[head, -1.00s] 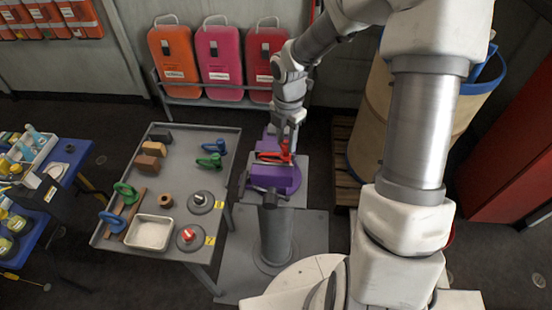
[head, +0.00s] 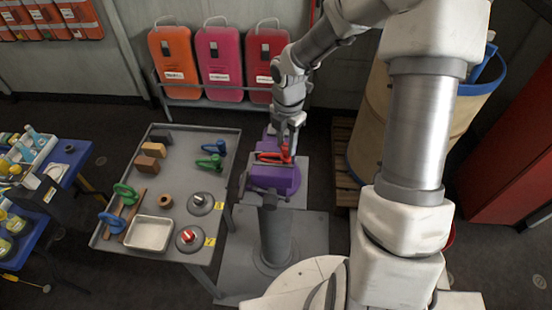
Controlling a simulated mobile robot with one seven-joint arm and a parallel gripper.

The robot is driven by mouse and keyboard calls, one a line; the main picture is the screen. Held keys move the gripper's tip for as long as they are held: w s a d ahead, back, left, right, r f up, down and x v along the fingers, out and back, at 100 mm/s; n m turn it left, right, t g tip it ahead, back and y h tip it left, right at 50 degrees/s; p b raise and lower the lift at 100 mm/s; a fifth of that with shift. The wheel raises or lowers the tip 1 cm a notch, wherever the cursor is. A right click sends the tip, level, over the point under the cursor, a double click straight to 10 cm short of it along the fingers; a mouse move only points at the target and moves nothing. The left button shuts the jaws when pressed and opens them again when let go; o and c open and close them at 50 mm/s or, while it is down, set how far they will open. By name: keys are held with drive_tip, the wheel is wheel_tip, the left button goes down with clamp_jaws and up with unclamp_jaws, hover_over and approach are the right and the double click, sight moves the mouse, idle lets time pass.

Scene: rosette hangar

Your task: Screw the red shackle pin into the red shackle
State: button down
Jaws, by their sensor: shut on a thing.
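The red shackle (head: 268,157) lies in the purple vise (head: 272,180) on a grey pedestal. My gripper (head: 287,146) points down over the right part of the shackle, with its fingers close together. It is shut on the red shackle pin (head: 286,154), a small red piece at the fingertips. The pin is at the shackle's right side. From this distance I cannot tell how deep the pin sits in the shackle, and the fingers partly cover it.
A grey cart (head: 228,140) stands left of the vise, bearing green and blue shackles, blocks, a white tray (head: 149,233) and two round discs. A large drum (head: 372,135) on a pallet stands to the right. Orange and pink cases (head: 218,65) stand behind.

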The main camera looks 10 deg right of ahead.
drive_tip(key=shift+f, duration=0.65)
idle(2.1)
drive_tip(key=m+b, duration=0.2)
drive_tip(key=m, duration=0.4)
drive_tip(key=shift+f, duration=0.15)
drive_tip(key=m, duration=0.3)
drive_tip(key=shift+m+b, duration=0.4)
drive_tip(key=shift+m+b, duration=0.45)
drive_tip(key=shift+m, duration=0.35)
drive_tip(key=m+b, duration=0.2)
drive_tip(key=m, duration=0.4)
drive_tip(key=shift+m, duration=1.1)
